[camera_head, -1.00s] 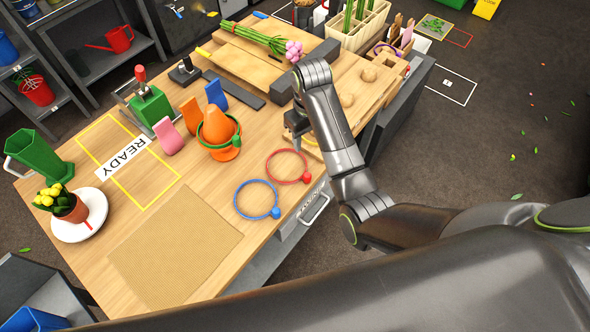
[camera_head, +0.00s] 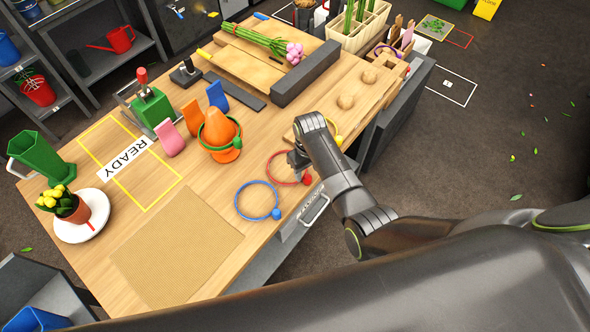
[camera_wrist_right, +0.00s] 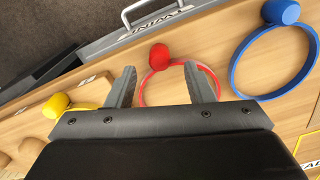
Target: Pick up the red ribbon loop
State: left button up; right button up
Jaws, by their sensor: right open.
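The red ribbon loop (camera_head: 275,172) lies flat on the table near its front edge, with a red knob on its right side. In the right wrist view the red loop (camera_wrist_right: 143,92) lies between my fingers, its red knob (camera_wrist_right: 159,55) just beyond the fingertips. My right gripper (camera_head: 298,163) is open over the loop, pointing down, and hides part of the ring. My left gripper is not in view.
A blue loop (camera_head: 238,200) lies left of the red one, and a yellow loop (camera_head: 338,126) lies right of my gripper. An orange cone (camera_head: 220,127) with a green loop stands behind. A drawer handle (camera_head: 314,212) juts from the table front. The woven mat (camera_head: 175,250) is bare.

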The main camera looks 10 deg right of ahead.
jog(key=shift+f, duration=1.3)
grip_shut()
notch_tip(320, 180, up, 10)
jog(key=shift+b, duration=0.45)
jog(key=shift+r, duration=0.1)
notch_tip(320, 180, up, 4)
jog(key=p, duration=0.5)
jog(key=shift+r, duration=0.15)
